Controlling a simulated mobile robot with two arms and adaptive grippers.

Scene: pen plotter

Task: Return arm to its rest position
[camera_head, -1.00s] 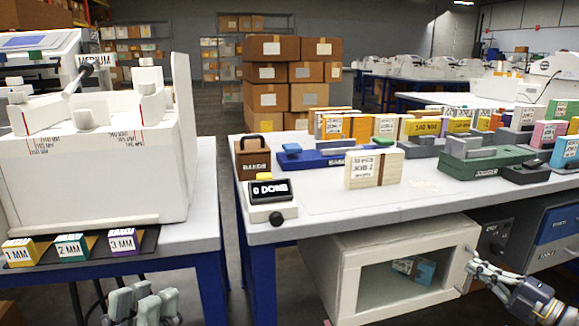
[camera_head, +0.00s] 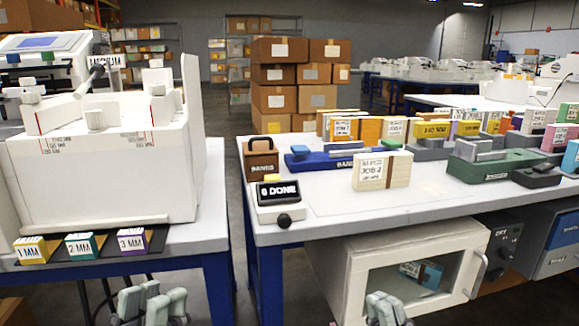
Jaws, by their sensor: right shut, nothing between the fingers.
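My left gripper (camera_head: 150,306) shows at the bottom edge, in front of the left table. Its grey fingertips point up and I cannot tell whether they are parted. My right gripper (camera_head: 388,310) shows at the bottom edge, in front of the white cabinet (camera_head: 345,262) with the glass door. Its fingers are together with nothing between them. The rest of both arms is out of the frame. A cream and brown block marked JOB 2 (camera_head: 370,172) stands on the right table, apart from both grippers.
A counter reading 0 DONE (camera_head: 278,193) sits at the right table's (camera_head: 330,222) front left corner. A white machine (camera_head: 100,175) fills the left table. Blocks marked 1 MM (camera_head: 30,250), 2 MM (camera_head: 82,245) and 3 MM (camera_head: 132,241) line its front edge. A gap separates the tables.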

